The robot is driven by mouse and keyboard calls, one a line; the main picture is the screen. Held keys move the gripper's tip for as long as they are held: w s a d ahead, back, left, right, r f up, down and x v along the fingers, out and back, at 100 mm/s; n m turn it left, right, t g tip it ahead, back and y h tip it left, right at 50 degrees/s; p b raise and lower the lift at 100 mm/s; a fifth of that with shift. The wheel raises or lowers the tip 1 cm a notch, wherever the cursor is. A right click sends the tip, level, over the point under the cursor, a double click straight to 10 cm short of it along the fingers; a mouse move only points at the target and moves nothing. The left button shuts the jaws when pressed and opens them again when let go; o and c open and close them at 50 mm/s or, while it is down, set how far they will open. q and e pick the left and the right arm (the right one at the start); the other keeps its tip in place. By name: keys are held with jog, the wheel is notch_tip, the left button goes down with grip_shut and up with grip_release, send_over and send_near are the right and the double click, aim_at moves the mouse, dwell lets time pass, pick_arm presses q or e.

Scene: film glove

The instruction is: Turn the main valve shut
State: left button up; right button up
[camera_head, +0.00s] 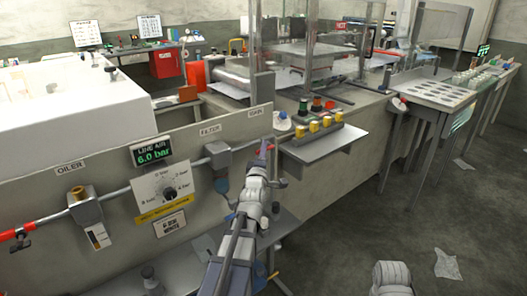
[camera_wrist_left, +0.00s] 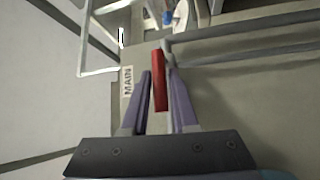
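The main valve's red lever (camera_wrist_left: 160,80) stands beside the MAIN label (camera_wrist_left: 127,82) in the left wrist view. My left gripper (camera_wrist_left: 160,78) has its two purple fingers on either side of the lever, close against it, with the lever's near end between them. In the head view the left gripper (camera_head: 265,147) reaches the right end of the air-line panel, below the MAIN label (camera_head: 259,110), and hides most of the valve. A green display (camera_head: 153,151) reads 6.0 bar. My right gripper is not in view.
Left along the pipe are a filter (camera_head: 218,155), a regulator dial (camera_head: 169,193) and an oiler (camera_head: 85,206). A shelf with yellow-topped items (camera_head: 313,128) juts out just right of the valve. Open floor lies at the right.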

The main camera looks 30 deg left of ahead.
pick_arm(q)
grip_shut()
dwell(1.0)
